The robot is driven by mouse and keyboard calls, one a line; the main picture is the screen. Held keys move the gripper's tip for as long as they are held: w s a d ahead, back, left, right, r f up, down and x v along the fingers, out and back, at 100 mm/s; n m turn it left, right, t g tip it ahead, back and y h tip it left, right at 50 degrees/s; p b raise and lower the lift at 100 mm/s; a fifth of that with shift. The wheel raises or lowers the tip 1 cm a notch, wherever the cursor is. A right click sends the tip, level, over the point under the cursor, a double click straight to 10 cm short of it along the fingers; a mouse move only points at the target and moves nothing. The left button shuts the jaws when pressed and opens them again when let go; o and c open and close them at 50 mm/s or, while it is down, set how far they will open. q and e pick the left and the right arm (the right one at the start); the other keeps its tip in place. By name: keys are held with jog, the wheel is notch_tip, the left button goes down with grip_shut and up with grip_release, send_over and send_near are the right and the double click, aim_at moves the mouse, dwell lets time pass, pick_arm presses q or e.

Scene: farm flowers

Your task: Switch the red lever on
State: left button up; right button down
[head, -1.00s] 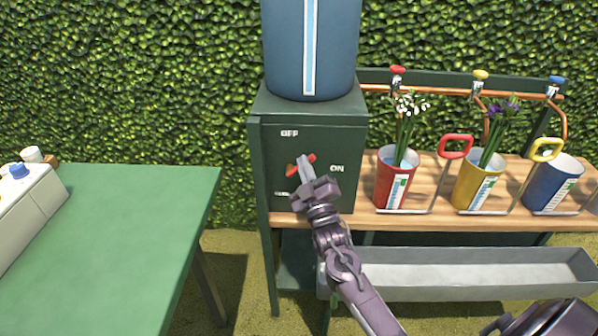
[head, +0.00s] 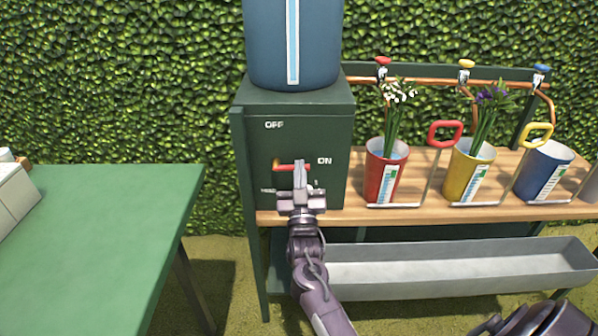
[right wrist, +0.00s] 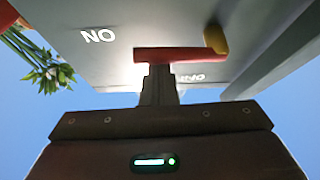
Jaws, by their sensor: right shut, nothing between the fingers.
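The red lever (head: 296,167) is on the front of the dark green box (head: 322,135). It lies about level, from its orange-yellow pivot at the left toward the white ON label (head: 324,161). The OFF label (head: 274,125) is above. My right gripper (head: 300,172) is shut and empty, its fingertips at the lever, overlapping its right part. In the right wrist view the red lever (right wrist: 180,54) lies across just beyond the fingertips (right wrist: 160,72); they look close to or touching it, not around it. My left gripper is not in view.
A blue tank (head: 318,45) stands on the box. Red (head: 373,175), yellow (head: 459,178) and blue (head: 535,175) pots stand on the wooden shelf (head: 415,212) at right. A grey trough (head: 450,275) is below. A green table (head: 100,220) is at left.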

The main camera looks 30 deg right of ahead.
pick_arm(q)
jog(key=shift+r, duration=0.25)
pick_arm(e)
jog(key=shift+s+a+f, duration=0.1)
jog(key=shift+f, duration=0.05)
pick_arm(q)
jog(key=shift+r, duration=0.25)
pick_arm(e)
jog(key=v, duration=0.7)
jog(key=shift+s+f, duration=0.15)
jog(key=shift+s, duration=0.05)
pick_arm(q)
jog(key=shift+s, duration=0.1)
pick_arm(e)
jog(key=shift+a, duration=0.15)
